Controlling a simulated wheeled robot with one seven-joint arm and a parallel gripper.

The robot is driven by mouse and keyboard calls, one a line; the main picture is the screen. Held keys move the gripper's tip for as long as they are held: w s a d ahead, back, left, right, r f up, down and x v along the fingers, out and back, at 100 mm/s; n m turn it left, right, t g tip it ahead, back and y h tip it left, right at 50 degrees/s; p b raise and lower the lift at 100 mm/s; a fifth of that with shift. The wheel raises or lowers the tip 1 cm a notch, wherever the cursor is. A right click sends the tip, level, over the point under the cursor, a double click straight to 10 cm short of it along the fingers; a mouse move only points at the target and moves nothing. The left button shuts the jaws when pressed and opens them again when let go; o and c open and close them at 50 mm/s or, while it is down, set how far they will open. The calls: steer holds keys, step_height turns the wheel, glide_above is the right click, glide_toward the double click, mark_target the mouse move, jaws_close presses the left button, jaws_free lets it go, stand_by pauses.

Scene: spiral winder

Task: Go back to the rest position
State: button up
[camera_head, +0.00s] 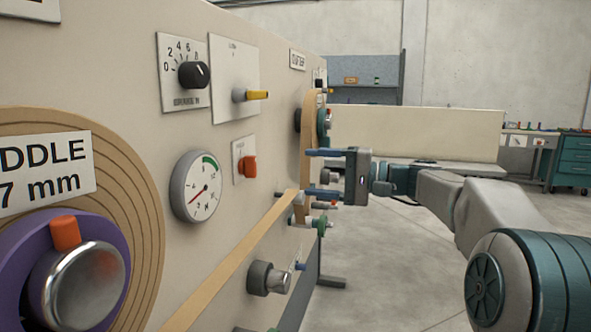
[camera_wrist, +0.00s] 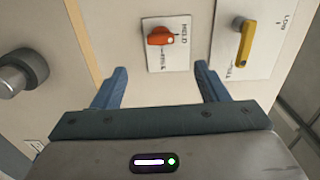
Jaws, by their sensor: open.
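My gripper (camera_head: 309,174) is beside the winder's upright panel (camera_head: 275,60), its two blue fingers pointing left toward it. The fingers are apart and nothing is between them. In the wrist view, my gripper (camera_wrist: 160,78) faces the panel. An orange knob (camera_wrist: 160,37) on a white plate marked HELD is just beyond the gap between the fingertips, with no visible contact. A yellow lever (camera_wrist: 242,44) on another white plate is to the right. My arm reaches in from the right of the head view.
A purple-hubbed spool (camera_head: 140,215) is near at left. A dial gauge (camera_head: 196,186) and a black knob (camera_head: 194,75) are on the panel. A tan strip (camera_head: 230,262) crosses it diagonally. A pale board (camera_head: 415,132) stands behind my gripper. Floor (camera_head: 385,290) below it is clear.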

steer(key=shift+s+d, duration=0.2)
steer(key=shift+d, duration=0.25)
steer(key=s+a+f+g+h+p, duration=0.2)
steer(key=s+h+p, duration=0.3)
steer(key=s+p, duration=0.1)
steer(key=s+a+f+g+h+p, duration=0.1)
steer(key=s+a+f+h+p, duration=0.25)
steer(key=s+p, duration=0.35)
steer(key=s+d+n+h+p, duration=0.1)
steer(key=s+d+h+p, duration=0.3)
steer(key=s, duration=0.4)
steer(key=s+d+n+h+p, duration=0.2)
steer(key=s+d+h+p, duration=0.2)
steer(key=s+d+p, duration=0.2)
steer(key=shift+s+f+n+p, duration=0.3)
steer(key=shift+s+p, duration=0.2)
steer(key=shift+s, duration=0.35)
steer(key=shift+r+h, duration=0.1)
steer(key=shift+h, duration=0.15)
steer(key=shift+c, duration=0.4)
